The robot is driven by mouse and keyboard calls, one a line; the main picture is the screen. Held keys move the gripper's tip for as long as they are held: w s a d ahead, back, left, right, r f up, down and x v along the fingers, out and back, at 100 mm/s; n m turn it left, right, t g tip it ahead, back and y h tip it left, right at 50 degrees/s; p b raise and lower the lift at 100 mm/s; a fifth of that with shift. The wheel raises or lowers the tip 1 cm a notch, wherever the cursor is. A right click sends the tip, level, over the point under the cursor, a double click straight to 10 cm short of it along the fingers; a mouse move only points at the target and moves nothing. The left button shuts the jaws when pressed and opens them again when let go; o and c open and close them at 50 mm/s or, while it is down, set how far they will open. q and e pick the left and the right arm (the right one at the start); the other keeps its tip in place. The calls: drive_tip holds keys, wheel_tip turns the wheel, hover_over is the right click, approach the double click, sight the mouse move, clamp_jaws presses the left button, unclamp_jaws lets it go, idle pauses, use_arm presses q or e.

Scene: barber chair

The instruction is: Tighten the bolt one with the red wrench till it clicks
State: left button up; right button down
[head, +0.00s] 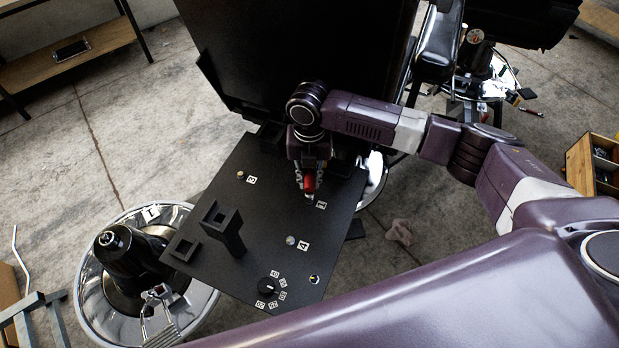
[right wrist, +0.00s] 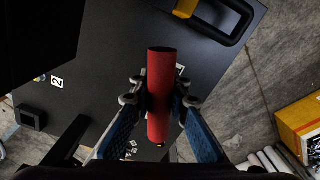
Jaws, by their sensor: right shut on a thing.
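The red wrench (head: 309,184) is held by my right gripper (head: 308,178) over the right part of a black panel (head: 265,215). In the right wrist view its red handle (right wrist: 160,95) stands between the two fingers of the right gripper (right wrist: 158,98), which are shut on it. The wrench's lower end is near a white label (head: 321,205) whose number I cannot read surely. The bolt there is hidden by the wrench and fingers, so contact cannot be told. Other bolts show near a left label (head: 251,180) and a front label (head: 303,245). My left gripper is not in view.
A black dial (head: 268,286) with numbered marks sits at the panel's front. A black holder (head: 223,225) rises from the panel's left side. A large black chair part (head: 290,50) stands behind. A chrome chair base (head: 90,285) is at left, and a wooden crate (head: 580,165) at right.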

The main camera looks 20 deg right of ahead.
sight(309, 170)
drive_tip(key=shift+r+n, duration=0.2)
drive_tip(key=shift+n, duration=0.1)
drive_tip(key=shift+r, duration=2.35)
